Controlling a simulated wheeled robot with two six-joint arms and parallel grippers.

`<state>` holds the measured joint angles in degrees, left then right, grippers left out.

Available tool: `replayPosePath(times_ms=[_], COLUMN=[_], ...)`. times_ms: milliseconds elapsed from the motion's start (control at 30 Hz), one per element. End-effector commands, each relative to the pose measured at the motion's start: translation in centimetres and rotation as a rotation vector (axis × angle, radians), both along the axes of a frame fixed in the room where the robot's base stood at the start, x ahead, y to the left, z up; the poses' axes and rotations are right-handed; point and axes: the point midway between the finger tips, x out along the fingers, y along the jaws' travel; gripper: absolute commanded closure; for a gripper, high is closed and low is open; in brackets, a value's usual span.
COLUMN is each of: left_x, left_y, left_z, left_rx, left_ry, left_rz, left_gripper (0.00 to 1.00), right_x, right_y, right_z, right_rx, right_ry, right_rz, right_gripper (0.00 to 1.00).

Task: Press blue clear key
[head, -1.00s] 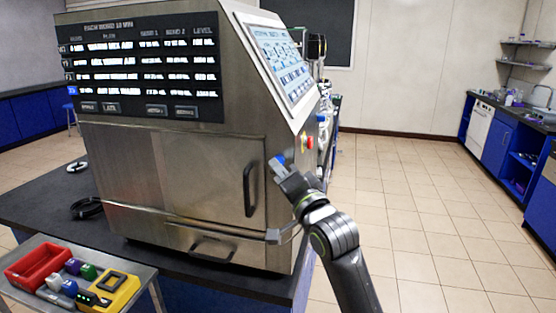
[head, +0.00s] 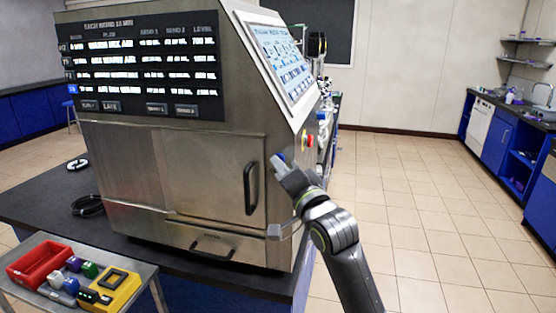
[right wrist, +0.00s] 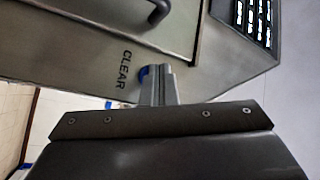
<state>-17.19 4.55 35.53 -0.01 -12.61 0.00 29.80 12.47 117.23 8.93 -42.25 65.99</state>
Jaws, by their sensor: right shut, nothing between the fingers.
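The blue clear key (head: 281,156) shows as a small blue patch on the front right edge of the steel bioreactor cabinet (head: 215,180) in the head view. In the right wrist view the key (right wrist: 144,72) is partly hidden behind my fingers, beside the printed word CLEAR (right wrist: 124,69). My right gripper (head: 278,163) is shut and empty, its fingertips (right wrist: 157,70) right at the key. I cannot tell whether they touch it or stop just short. My left gripper is not in view.
A red and yellow stop button (head: 307,141) sits on the cabinet's side. A door handle (head: 250,188) stands out left of my gripper. A tilted touchscreen (head: 282,60) is above. A small side table holds a red bin (head: 39,263) and a yellow device (head: 110,290). The floor at right is clear.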

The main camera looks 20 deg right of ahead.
Motion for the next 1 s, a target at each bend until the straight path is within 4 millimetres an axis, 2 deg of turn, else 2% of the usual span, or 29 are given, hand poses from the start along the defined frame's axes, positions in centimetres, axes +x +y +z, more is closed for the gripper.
replayPosePath(times_ms=[333,700,1000], left_x=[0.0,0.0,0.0], left_y=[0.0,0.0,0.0], left_z=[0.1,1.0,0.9], left_rx=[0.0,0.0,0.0], left_ry=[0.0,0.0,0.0], left_rz=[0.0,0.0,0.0], left_gripper=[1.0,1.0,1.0], right_x=[-0.1,-1.3,-1.4], right_y=[0.0,0.9,1.0], right_z=[0.0,0.0,0.0], right_rx=[0.0,0.002,0.001], right_ry=[0.001,0.0,0.0], right_rz=[-0.001,0.0,0.0], right_gripper=[1.0,1.0,1.0])
